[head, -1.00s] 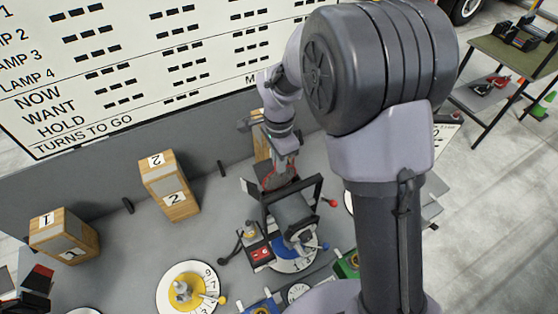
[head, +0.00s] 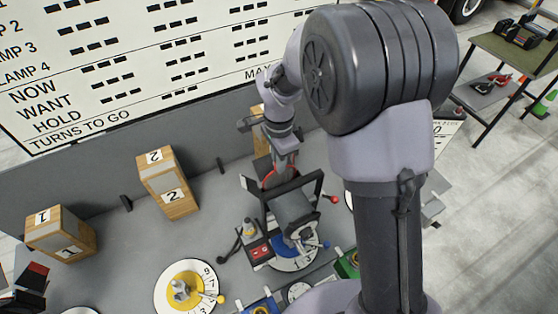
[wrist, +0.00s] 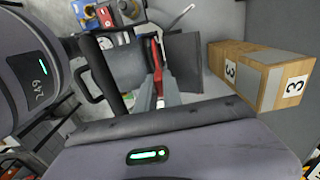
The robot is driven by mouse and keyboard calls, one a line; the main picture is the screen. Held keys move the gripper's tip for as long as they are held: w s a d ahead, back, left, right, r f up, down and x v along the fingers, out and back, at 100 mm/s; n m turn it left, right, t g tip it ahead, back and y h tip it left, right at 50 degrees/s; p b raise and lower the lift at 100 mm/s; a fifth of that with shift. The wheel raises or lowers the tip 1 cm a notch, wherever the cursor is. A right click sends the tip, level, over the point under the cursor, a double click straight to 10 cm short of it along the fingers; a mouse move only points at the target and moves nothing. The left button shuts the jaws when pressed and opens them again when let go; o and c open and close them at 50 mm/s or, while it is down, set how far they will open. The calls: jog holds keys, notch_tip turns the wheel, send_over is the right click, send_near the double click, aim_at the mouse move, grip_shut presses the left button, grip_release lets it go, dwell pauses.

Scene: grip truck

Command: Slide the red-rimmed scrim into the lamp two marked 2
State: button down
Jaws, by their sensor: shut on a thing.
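My gripper (head: 284,166) is shut on the red-rimmed scrim (head: 271,178), holding it at the back edge of a dark lamp (head: 294,210) with black flaps. In the wrist view the scrim (wrist: 158,62) shows as a narrow red edge beyond my gripper (wrist: 164,92), close to the lamp's dark flaps (wrist: 185,62). I cannot tell whether the scrim is inside the lamp's slot. No number 2 can be read on this lamp.
Wooden blocks marked 1 (head: 62,235) and 2 (head: 168,183) stand to the left; one marked 3 (wrist: 262,76) is beside the lamp. A yellow dial (head: 187,289) is at the front. A board (head: 150,60) rises behind. Grey bench between the blocks is clear.

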jog(key=shift+f, duration=0.1)
jog(key=shift+f+b, duration=1.4)
jog(key=shift+b, duration=0.1)
jog(key=shift+f+b, duration=1.15)
jog(key=shift+f, duration=0.05)
jog(key=c, duration=1.4)
grip_release()
jog(key=shift+c, duration=0.8)
jog(key=shift+r+p, duration=1.9)
jog(key=shift+r, duration=1.15)
